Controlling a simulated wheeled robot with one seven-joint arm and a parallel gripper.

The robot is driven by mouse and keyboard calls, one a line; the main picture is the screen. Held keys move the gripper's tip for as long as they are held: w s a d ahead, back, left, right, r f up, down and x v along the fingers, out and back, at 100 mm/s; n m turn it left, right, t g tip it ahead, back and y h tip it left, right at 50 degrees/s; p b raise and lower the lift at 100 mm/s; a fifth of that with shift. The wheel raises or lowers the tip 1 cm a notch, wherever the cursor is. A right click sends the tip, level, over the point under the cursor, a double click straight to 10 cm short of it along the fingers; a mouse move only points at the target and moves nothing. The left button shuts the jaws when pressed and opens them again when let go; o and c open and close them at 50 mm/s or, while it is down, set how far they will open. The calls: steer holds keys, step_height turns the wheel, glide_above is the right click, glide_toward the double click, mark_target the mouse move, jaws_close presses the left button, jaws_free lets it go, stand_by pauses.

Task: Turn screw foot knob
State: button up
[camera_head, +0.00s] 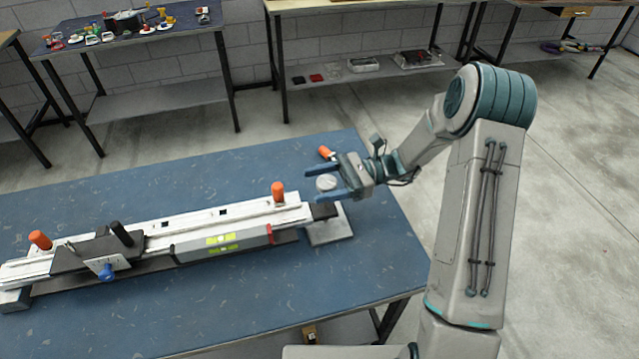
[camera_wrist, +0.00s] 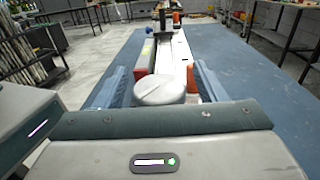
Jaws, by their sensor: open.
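The screw foot knob (camera_head: 326,183) is a round, light grey disc at the right end of the long grip truck (camera_head: 150,238) on the blue table. My gripper (camera_head: 332,184) is open, with one blue finger on each side of the knob. In the wrist view, the knob (camera_wrist: 160,90) lies between the two blue fingers (camera_wrist: 160,88), close in front of the palm. Whether the fingers touch the knob cannot be told. The screw under the knob is hidden.
The grip truck carries orange handles (camera_head: 278,192), a black lever (camera_head: 121,233) and a blue knob (camera_head: 106,271). A flat grey plate (camera_head: 330,230) lies beneath its right end. The blue table (camera_head: 380,250) is bare to the right. Workbenches (camera_head: 130,30) stand behind.

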steer(key=b+v, duration=0.1)
steer(key=v, duration=1.2)
steer(key=shift+b, duration=0.3)
steer(key=s+d+r+n+t+h, duration=0.1)
steer(key=s+r+n+t+h, duration=0.3)
steer(key=s+n+h, duration=0.3)
steer(key=s+d+r+n+t+h, duration=0.1)
steer(key=s+r+n+t+h, duration=0.3)
steer(key=s, duration=1.1)
steer(key=shift+s+d+r+n+h+p, duration=0.25)
steer(key=shift+n+h, duration=1.35)
steer(key=shift+h, duration=1.5)
